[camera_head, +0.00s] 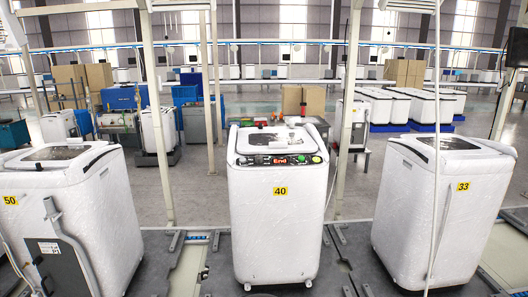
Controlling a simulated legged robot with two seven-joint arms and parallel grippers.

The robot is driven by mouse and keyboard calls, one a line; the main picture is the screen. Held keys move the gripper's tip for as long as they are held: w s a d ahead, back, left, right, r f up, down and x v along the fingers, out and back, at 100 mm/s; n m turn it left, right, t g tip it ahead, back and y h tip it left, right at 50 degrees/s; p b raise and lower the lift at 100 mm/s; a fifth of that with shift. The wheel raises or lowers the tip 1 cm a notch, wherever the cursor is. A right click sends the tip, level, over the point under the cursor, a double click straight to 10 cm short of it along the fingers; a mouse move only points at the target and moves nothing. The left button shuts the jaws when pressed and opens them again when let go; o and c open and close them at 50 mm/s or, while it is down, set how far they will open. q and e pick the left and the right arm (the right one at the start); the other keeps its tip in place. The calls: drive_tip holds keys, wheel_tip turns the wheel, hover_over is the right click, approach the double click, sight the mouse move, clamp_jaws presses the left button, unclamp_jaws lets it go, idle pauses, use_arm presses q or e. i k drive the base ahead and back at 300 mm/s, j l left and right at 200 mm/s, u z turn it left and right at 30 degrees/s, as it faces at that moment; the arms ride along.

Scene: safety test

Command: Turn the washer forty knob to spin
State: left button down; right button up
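The white washer (277,215) with the yellow label 40 stands upright in the middle of the camera_head view, facing me. Its dark control panel (262,160) runs along the top front edge and carries a red lit display reading "End" (280,161). A small round green control (316,159) is at the panel's right end, and other small round controls sit along the panel. They are too small to tell which is the knob or where it points. Neither of my grippers is in view.
Washer 50 (105,215) stands at the left with a grey unit (60,262) at its front. Washer 33 (420,215) stands at the right. Upright posts (347,110) rise behind washer 40, and a thin pale line hangs before washer 33. Gaps separate the washers.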

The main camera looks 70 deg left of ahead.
sight(258, 158)
drive_tip(key=i+u, duration=0.2)
drive_tip(key=u, duration=0.25)
drive_tip(key=i+u, duration=0.25)
drive_tip(key=u, duration=0.2)
drive_tip(key=i+u, duration=0.2)
drive_tip(key=u, duration=0.2)
drive_tip(key=i+l+u, duration=0.15)
drive_tip(key=u, duration=0.3)
